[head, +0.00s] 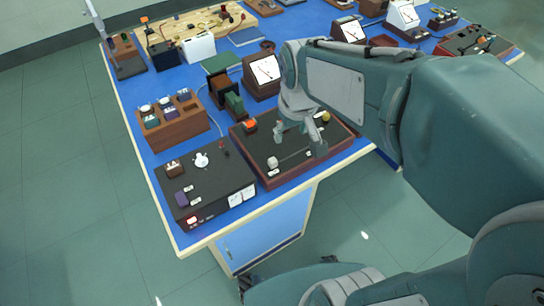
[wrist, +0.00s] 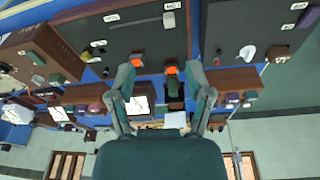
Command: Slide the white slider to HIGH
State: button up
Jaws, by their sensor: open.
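The white slider (head: 272,162) stands on a dark panel (head: 247,148) with a brown frame, near the panel's front-left part. It also shows as a pale block in the wrist view (wrist: 169,20), near the top. Small white labels lie near it, but their words are too small to read. My gripper (head: 299,144) is open and empty above the same panel, to the right of the slider and apart from it. In the wrist view, the two fingers of my gripper (wrist: 160,72) are spread, with the slider beyond their tips.
Left of the panel is a black box (head: 228,178) with a white knob (head: 201,159) and a purple block (head: 181,198). An orange-topped part (head: 250,125) stands at the panel's back-left edge. A meter (head: 265,70) and a wooden rack (head: 176,130) stand behind. A yellow knob (head: 326,116) is on the panel's right.

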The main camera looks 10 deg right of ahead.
jog(key=n+g, duration=0.2)
send_over(273, 160)
notch_tip(273, 160, down, 8)
notch_tip(273, 160, down, 10)
jog(key=shift+a+f, duration=0.1)
jog(key=shift+f, duration=0.15)
grip_shut()
